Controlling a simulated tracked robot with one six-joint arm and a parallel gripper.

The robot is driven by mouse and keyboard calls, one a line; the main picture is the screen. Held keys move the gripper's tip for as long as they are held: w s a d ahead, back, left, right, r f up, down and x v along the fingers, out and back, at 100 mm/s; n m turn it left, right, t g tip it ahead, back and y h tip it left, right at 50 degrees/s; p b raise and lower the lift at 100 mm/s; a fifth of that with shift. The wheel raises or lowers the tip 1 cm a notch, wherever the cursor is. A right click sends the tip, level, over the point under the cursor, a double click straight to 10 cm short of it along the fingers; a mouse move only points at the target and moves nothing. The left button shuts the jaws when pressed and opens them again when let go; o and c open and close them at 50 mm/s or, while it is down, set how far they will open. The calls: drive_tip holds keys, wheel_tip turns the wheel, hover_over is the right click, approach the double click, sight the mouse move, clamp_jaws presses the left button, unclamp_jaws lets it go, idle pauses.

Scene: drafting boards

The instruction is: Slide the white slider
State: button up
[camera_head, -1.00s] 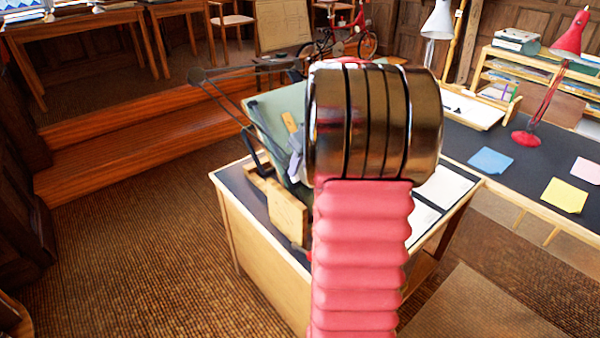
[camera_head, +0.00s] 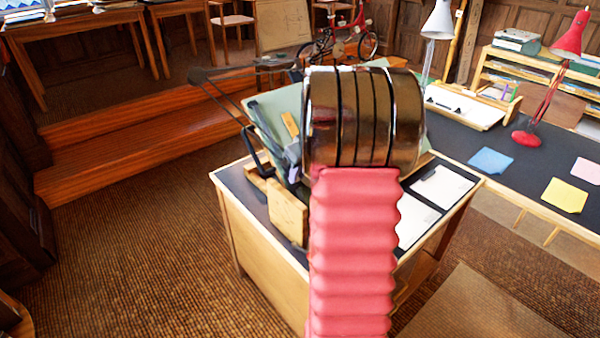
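I cannot make out a white slider in this view. A tilted drafting board (camera_head: 276,112) with a pale green surface stands on the near desk (camera_head: 230,182). My bronze and pink arm hides its middle and right part. Grey and orange items (camera_head: 291,135) lie against the board's visible left part. My gripper does not show; the arm covers the area beyond it. Whether it touches anything cannot be seen.
White sheets (camera_head: 441,187) lie on the near desk, right of my arm. A wooden block (camera_head: 287,211) is at its left front. A dark table (camera_head: 540,165) at right holds a red lamp (camera_head: 526,137) and coloured notes. Carpet (camera_head: 140,235) at left is clear.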

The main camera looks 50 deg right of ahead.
clamp_jaws()
drive_tip(key=shift+s, duration=0.1)
